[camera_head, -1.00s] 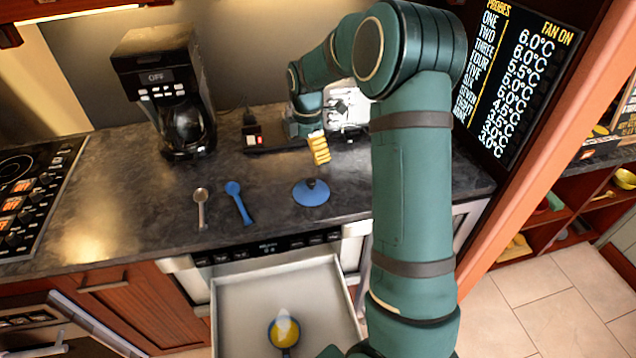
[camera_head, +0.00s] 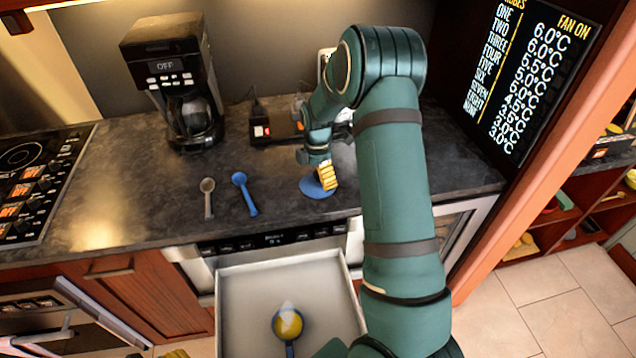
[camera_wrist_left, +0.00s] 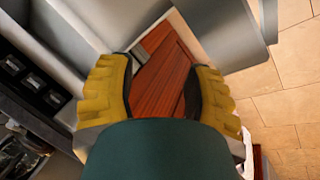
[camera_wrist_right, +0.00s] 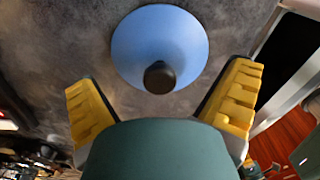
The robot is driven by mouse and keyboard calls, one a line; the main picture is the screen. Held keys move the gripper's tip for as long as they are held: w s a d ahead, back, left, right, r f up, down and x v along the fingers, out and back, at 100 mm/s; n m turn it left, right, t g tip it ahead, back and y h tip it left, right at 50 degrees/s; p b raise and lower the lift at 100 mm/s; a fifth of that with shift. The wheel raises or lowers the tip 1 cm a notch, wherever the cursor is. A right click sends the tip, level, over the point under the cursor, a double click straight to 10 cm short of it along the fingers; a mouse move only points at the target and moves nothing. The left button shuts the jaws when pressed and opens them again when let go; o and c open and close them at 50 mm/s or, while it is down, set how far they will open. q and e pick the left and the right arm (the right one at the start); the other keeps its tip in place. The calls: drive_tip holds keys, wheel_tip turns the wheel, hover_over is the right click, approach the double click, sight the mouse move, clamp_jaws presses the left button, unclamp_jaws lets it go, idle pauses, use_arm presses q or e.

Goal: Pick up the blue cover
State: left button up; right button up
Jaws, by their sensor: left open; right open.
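The blue cover (camera_head: 310,187) is a shallow round lid lying on the dark countertop, partly hidden behind my right gripper (camera_head: 327,178) in the head view. In the right wrist view the cover (camera_wrist_right: 190,38) shows its dark round knob between and beyond the fingertips. My right gripper (camera_wrist_right: 165,95) is open, with yellow fingers apart and nothing between them. It is close to the cover, and I cannot tell whether it touches it. My left gripper (camera_wrist_left: 160,85) is open and empty, over a reddish wooden panel in the left wrist view.
A blue spoon (camera_head: 244,194) and a grey spoon (camera_head: 208,197) lie left of the cover. A coffee maker (camera_head: 178,85) stands behind them. An open drawer (camera_head: 248,290) below holds a pan with yellow contents (camera_head: 287,323). A screen (camera_head: 530,75) stands at right.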

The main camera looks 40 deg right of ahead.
drive_tip(key=shift+f, duration=0.9)
drive_tip(key=c, duration=1)
drive_tip(key=shift+c, duration=1.2)
drive_tip(key=shift+s, duration=0.1)
